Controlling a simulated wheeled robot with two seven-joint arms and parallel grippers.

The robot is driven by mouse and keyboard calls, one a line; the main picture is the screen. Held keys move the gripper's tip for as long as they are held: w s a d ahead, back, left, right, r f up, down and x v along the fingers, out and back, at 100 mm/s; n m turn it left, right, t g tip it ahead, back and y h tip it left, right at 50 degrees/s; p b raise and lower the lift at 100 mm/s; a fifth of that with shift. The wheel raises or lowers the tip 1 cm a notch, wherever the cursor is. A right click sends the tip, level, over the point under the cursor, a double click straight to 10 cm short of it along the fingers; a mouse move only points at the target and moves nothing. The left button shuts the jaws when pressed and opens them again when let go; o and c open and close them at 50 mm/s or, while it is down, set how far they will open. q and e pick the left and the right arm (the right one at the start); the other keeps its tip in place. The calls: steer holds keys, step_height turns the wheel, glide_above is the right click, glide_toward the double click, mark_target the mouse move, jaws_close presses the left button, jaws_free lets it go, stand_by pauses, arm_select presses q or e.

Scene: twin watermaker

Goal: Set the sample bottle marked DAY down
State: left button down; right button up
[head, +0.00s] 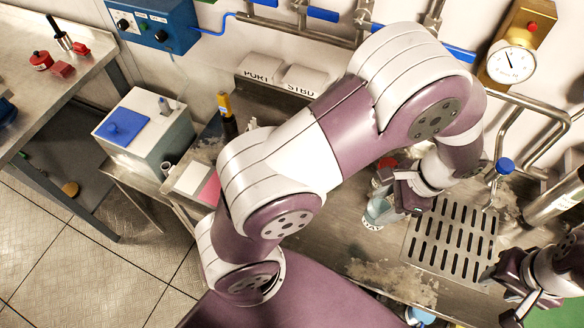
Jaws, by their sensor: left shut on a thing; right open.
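My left gripper (396,196) is shut on a pale, see-through sample bottle (377,211) over the steel bench, left of a slotted drain grate. A red cap shows just above the gripper, and a pale label with dark marks shows near the bottle's lower end. The marks are too small to read, and the fingers hide part of the bottle. I cannot tell whether its base touches the bench. My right gripper (519,301) is open and empty at the lower right, near the grate's right side.
The slotted grate (450,240) is clear. A blue-knobbed tap (505,166) stands behind it. A pressure gauge (511,63) and pipes line the wall.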

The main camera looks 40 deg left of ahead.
arm_select(q)
steer(key=a+f+b, duration=0.1)
steer(key=s+a+f+b, duration=0.1)
steer(key=shift+s+a+n+b, duration=0.25)
steer(key=shift+n+b, duration=0.05)
steer(key=s+a+f, duration=0.1)
steer(key=a+f, duration=0.1)
steer(key=a+f+p, duration=0.1)
steer(key=a+f, duration=0.2)
steer(key=s+a+f+p, duration=0.1)
steer(key=a+f, duration=0.2)
steer(key=shift+s+a, duration=0.15)
steer(key=shift+s, duration=0.15)
steer(key=shift+w+f, duration=0.15)
steer(key=shift+f, duration=0.3)
steer(key=shift+f, duration=0.1)
steer(key=shift+c, duration=2)
jaws_free()
